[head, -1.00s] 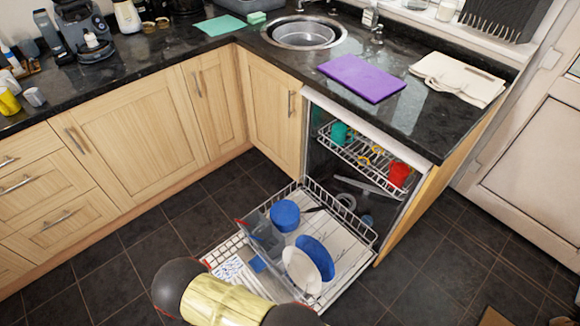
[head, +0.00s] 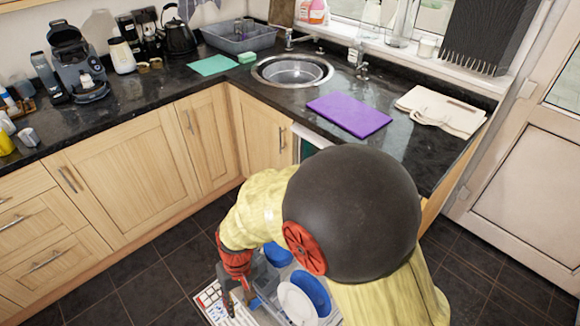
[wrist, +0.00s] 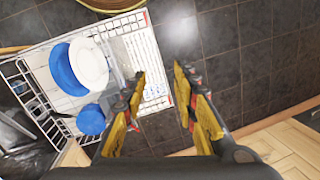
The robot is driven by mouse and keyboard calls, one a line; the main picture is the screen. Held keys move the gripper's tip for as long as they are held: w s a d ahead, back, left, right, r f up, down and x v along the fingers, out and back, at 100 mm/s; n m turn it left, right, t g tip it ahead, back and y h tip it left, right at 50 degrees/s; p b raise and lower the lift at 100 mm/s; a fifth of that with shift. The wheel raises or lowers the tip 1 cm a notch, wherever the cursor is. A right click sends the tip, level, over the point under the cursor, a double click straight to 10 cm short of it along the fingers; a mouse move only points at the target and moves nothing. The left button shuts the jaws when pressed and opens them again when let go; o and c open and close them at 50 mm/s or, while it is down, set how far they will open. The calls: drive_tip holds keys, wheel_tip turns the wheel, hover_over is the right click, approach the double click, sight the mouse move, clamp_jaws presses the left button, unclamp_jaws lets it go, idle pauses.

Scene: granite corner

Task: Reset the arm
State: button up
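My gripper (wrist: 160,85) is in the middle of the wrist view, its two yellow-and-black fingers apart with nothing between them. In the head view my gripper (head: 238,292) points down beside the left part of the open dishwasher's lower rack. My arm's large dark joint and yellow links cover much of the dishwasher there. In the wrist view, the pulled-out lower rack (wrist: 40,112) lies to the left of the fingers.
The rack holds a white plate (wrist: 88,62), a blue plate (wrist: 60,70) and a blue bowl (wrist: 90,120). Dark floor tiles (wrist: 240,50) are clear beside it. The counter bears a purple board (head: 348,114) and a sink (head: 292,72).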

drive_tip(key=s+d+r+m+t+p, duration=0.1)
drive_tip(key=d+r+m+t+p, duration=0.1)
drive_tip(key=d+r, duration=1.4)
drive_tip(key=s+d+r+m+t+h+p, duration=0.1)
drive_tip(key=d+r+m+t, duration=0.3)
drive_tip(key=d+r, duration=1.3)
drive_tip(key=shift+s+d+r+t+p, duration=0.15)
drive_tip(key=shift+s+d+t+p, duration=0.3)
drive_tip(key=shift+t, duration=0.45)
